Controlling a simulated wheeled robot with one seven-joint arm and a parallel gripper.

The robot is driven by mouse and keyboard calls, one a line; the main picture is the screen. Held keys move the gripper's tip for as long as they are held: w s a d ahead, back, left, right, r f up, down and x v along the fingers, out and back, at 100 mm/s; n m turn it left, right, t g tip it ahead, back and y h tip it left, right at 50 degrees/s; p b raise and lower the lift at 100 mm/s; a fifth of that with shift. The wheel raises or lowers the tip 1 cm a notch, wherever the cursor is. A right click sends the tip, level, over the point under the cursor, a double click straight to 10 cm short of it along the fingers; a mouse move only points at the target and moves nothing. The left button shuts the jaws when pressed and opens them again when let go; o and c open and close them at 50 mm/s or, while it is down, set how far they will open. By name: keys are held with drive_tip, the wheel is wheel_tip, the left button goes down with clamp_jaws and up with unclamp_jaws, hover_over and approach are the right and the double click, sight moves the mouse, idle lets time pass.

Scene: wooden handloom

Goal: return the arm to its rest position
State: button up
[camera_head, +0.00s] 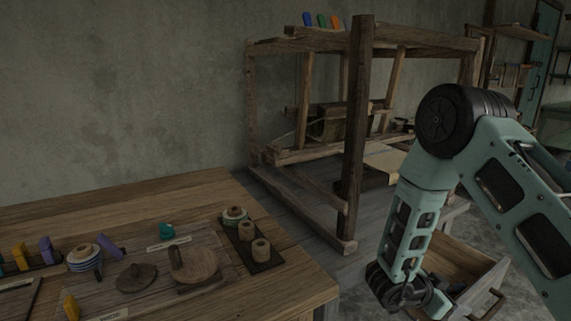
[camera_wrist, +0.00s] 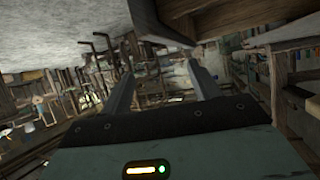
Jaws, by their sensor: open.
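My arm is bent at the right of the head view, in front of the loom and above an open wooden drawer. Its lower link hangs down, and the gripper end is not clearly seen there. In the wrist view my gripper (camera_wrist: 160,88) shows two grey fingers standing apart with nothing between them. The wrist view is tilted and shows the room beyond the fingers, with wooden frames and clutter at a distance. Nothing touches the fingers.
The wooden loom (camera_head: 357,130) stands behind my arm. A workbench (camera_head: 130,205) at the left holds thread spools (camera_head: 261,249), a round wooden piece (camera_head: 194,262) and coloured blocks. The wooden drawer (camera_head: 466,262) is close below my arm. Colored pieces (camera_head: 322,20) stand on the loom's top.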

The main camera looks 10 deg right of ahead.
drive_tip(key=w+a+r+n+t+y, duration=0.4)
drive_tip(key=w+a+t+y, duration=0.1)
drive_tip(key=w, duration=0.2)
drive_tip(key=s+a+r+n+t+y, duration=0.1)
drive_tip(key=a+r+n+y, duration=0.5)
drive_tip(key=a+r, duration=0.1)
drive_tip(key=s+r+n+g+y, duration=0.15)
drive_tip(key=s+n, duration=0.25)
drive_tip(key=s, duration=0.4)
drive_tip(key=s+r+n+g, duration=0.3)
drive_tip(key=s+n, duration=0.1)
drive_tip(key=s, duration=0.3)
drive_tip(key=s+a+r+n+g, duration=0.1)
drive_tip(key=s+a+n, duration=0.2)
drive_tip(key=s+a, duration=0.45)
drive_tip(key=s+a+r+n+g, duration=0.1)
drive_tip(key=s+a+n, duration=0.35)
drive_tip(key=a, duration=0.65)
wheel_tip(320, 180, up, 14)
drive_tip(key=s+p, duration=0.1)
drive_tip(key=p, duration=1.2)
drive_tip(key=shift+f+y, duration=0.25)
drive_tip(key=shift+y, duration=0.1)
drive_tip(key=shift+s+m+g, duration=0.1)
drive_tip(key=shift+m+g, duration=0.15)
